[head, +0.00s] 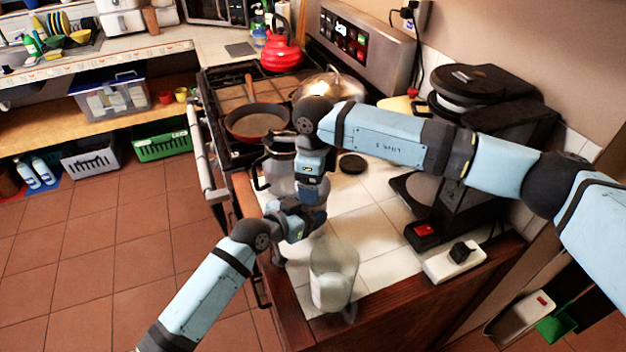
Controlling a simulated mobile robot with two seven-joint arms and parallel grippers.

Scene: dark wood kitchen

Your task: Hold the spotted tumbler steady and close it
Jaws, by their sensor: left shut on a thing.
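A pale, see-through tumbler (333,268) stands upright near the front edge of the tiled counter; any spots are too faint to make out. My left gripper (300,222) is beside and above its upper left side. It is shut, but its fingertips and the exact contact are hidden. My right arm reaches in from the right and bends down at the counter's left side. My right gripper (311,188) is close above the left one, and its fingers are hard to make out. A round black disc (352,163), perhaps a lid, lies flat on the tiles behind the tumbler.
A clear jug (278,178) with a dark handle stands behind my grippers. A stove with a pan (257,122) and red kettle (281,50) is farther back. A black appliance (470,110) and white socket block (455,262) are at right. Tiles between are clear.

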